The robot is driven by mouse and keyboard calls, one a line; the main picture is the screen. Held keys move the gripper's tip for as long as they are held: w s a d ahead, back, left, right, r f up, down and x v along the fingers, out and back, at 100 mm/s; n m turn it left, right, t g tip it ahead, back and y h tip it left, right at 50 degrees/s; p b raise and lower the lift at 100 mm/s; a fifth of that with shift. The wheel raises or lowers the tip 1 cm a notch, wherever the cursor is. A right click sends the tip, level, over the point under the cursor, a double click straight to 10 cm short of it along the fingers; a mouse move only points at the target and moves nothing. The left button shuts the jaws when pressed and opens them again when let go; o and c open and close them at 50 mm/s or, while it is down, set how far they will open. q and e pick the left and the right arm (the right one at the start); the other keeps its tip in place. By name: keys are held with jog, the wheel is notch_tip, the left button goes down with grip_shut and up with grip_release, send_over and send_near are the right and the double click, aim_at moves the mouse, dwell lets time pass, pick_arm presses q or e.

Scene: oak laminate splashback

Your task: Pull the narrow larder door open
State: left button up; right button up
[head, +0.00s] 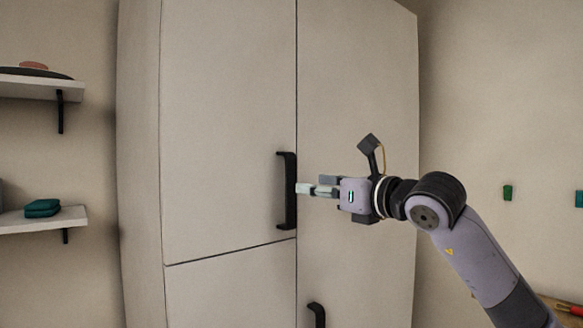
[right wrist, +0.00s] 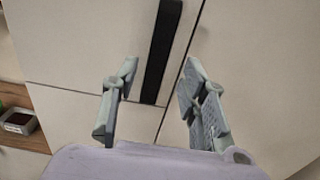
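A tall pale cabinet shows in the head view. Its upper left door (head: 225,120) is shut and carries a vertical black bar handle (head: 291,190) at its right edge. A pale right-hand door (head: 360,90) beside it is also shut. I cannot tell which one is the narrow larder door. My right gripper (head: 302,189) is close to the right of the upper handle. In the right wrist view my right gripper (right wrist: 161,75) is open, and the black handle (right wrist: 160,50) shows between its spread fingers; contact cannot be told. My left gripper is not in view.
A second black handle (head: 317,314) sits lower on the cabinet. Wall shelves stand at the left, the lower one (head: 60,219) holding a folded teal item (head: 42,208). A wooden surface (head: 560,306) with a red item is at the bottom right. A small box (right wrist: 18,121) shows in the wrist view.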

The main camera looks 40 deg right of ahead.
aim_at(292, 185)
jog(key=w+p, duration=0.4)
jog(key=w, duration=0.3)
jog(key=shift+w+r, duration=0.15)
jog(key=shift+w, duration=0.1)
jog(key=shift+w+p, duration=0.3)
jog(key=shift+w, duration=0.1)
grip_shut()
